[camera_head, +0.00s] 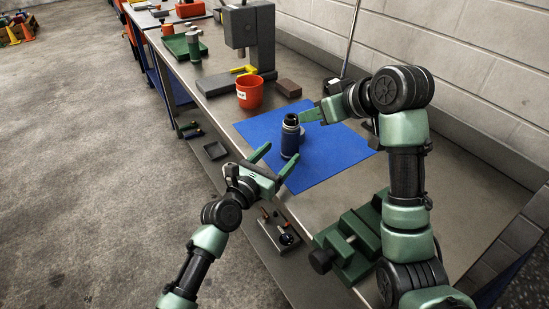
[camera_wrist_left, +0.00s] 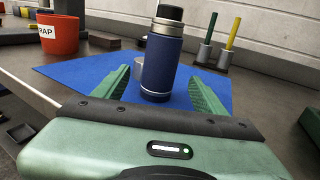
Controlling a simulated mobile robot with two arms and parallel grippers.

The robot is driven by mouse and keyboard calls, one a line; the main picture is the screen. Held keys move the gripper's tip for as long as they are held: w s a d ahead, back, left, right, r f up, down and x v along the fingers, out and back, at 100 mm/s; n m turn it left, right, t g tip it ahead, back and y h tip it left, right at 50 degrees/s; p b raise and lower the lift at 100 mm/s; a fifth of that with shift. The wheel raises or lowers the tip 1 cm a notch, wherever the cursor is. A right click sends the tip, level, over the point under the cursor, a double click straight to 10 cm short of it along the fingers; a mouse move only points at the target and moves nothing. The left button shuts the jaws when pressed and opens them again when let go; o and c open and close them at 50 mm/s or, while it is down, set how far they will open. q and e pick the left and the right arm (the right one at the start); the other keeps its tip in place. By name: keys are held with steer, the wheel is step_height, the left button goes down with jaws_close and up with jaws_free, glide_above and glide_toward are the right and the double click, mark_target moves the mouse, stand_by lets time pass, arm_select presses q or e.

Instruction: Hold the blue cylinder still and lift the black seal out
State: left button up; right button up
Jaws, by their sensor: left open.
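The blue cylinder (camera_head: 290,141) stands upright on the blue mat (camera_head: 325,167), with a grey collar and dark top. The black seal (camera_head: 291,119) appears to be the dark part at its top; its exact outline is too small to tell. My left gripper (camera_head: 280,154) is open, its fingers pointing at the cylinder's lower body from the front, one to each side and apart from it. The cylinder (camera_wrist_left: 162,62) also shows between these fingers in the left wrist view. My right gripper (camera_head: 309,115) is beside the cylinder's top, on the right; its jaw gap is hidden.
A small grey round thing (camera_wrist_left: 139,67) is just behind the cylinder. A red bin (camera_head: 250,92), a brown block (camera_head: 288,88) and a press (camera_head: 249,35) stand farther back. A green vise (camera_head: 352,238) is at the front right. The mat's front is clear.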

mark_target(285, 148)
arm_select(q)
steer(key=x, duration=0.6)
steer(key=shift+w+d, duration=0.15)
steer(key=shift+w, duration=0.15)
jaws_close()
